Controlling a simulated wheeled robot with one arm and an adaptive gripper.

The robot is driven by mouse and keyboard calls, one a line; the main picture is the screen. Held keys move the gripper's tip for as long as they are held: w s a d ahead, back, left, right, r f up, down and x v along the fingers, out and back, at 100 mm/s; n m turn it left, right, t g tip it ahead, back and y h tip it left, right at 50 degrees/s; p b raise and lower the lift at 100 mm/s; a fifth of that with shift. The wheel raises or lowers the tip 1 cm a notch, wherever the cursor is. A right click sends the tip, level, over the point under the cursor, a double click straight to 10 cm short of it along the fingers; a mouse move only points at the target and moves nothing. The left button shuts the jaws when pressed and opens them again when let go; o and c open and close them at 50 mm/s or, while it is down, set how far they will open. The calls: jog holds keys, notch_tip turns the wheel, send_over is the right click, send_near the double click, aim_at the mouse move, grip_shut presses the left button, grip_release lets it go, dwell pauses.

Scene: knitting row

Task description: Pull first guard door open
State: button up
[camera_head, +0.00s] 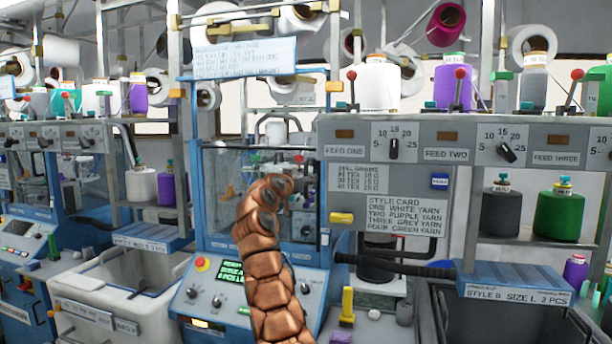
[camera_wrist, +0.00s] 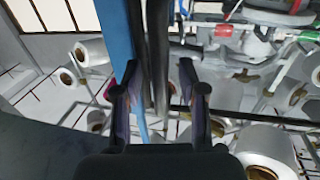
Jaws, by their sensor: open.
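The first guard door (camera_head: 222,170) is a clear panel in a blue frame on the near machine, in the middle of the head view. It looks shut, though my arm covers part of it. My copper-coloured arm reaches up in front of it and hides the gripper from the head view. In the wrist view my gripper (camera_wrist: 158,88) is open, its two dark fingers apart. A dark upright bar (camera_wrist: 157,45) shows between the fingers, beside a blue post (camera_wrist: 118,35). I cannot tell whether the bar is the door's handle or whether the fingers touch it.
A control panel (camera_head: 225,292) with knobs juts out below the door. A grey feed panel (camera_head: 385,210) with dials stands close on the right. A white bin (camera_head: 115,290) is at the left. Yarn cones (camera_head: 375,88) line the shelf above.

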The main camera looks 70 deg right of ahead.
jog(key=shift+d, duration=0.1)
grip_shut()
dwell(0.4)
dwell(0.3)
